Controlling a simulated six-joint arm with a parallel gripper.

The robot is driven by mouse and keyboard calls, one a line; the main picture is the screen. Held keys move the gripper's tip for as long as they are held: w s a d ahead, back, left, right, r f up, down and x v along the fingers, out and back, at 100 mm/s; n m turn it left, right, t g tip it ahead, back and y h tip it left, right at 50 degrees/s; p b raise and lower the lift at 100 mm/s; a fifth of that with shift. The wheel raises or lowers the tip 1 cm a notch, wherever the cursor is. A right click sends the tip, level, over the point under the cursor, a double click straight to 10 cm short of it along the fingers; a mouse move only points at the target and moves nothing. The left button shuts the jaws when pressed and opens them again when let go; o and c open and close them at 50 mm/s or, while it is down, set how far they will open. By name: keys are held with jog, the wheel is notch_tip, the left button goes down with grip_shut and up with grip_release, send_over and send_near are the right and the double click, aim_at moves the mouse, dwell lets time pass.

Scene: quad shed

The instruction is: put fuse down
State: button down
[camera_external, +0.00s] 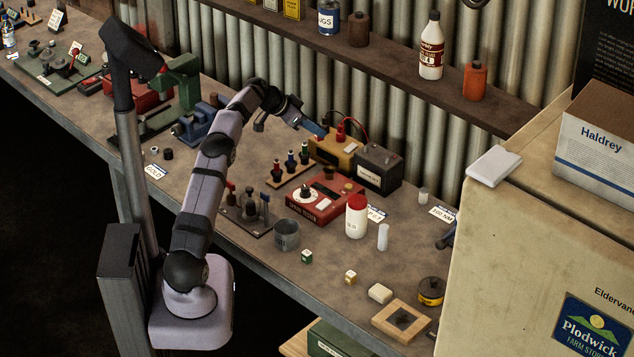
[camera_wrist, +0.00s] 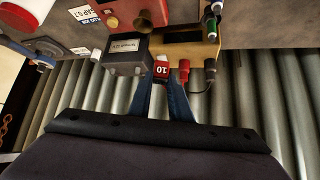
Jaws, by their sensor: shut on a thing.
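My gripper (camera_external: 316,131) has blue fingers and reaches over the yellow-brass box (camera_external: 336,152) at the back of the bench. In the wrist view my gripper (camera_wrist: 162,88) is shut on a red fuse (camera_wrist: 162,70) marked "10", held at the fingertips. The fuse appears in front of the brass box (camera_wrist: 190,50), beside a red terminal (camera_wrist: 184,66). In the external view I cannot make out the fuse clearly. Whether it touches the box is unclear.
A dark battery-like box (camera_external: 378,168) stands right of the brass box. A red tester with a dial (camera_external: 325,198) and a rack of coloured pegs (camera_external: 290,168) stand in front. A white red-capped bottle (camera_external: 356,218) and grey cup (camera_external: 286,235) are nearer. Corrugated wall is behind.

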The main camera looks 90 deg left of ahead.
jog(key=w+d+m+h, duration=0.45)
jog(key=w+d, duration=0.85)
jog(key=w, duration=0.4)
jog(key=shift+m+t+y, duration=0.25)
jog(key=shift+t+y, duration=0.1)
jog(key=shift+t, duration=0.05)
jog(key=shift+s+d+f+p, duration=0.15)
jog(key=shift+f+p, duration=0.2)
jog(key=shift+f, duration=3.45)
jog(key=shift+s+a+f+p, duration=0.1)
jog(key=shift+f+p, duration=0.25)
jog(key=shift+f, duration=3.4)
jog(key=shift+d, duration=0.1)
jog(key=c, duration=1.6)
grip_release()
jog(key=shift+f, duration=0.1)
jog(key=shift+c, duration=0.2)
jog(key=shift+v, duration=0.8)
jog(key=b+v, duration=0.2)
jog(key=v, duration=0.8)
jog(key=shift+s+r, duration=0.15)
jog(key=shift+r, duration=0.15)
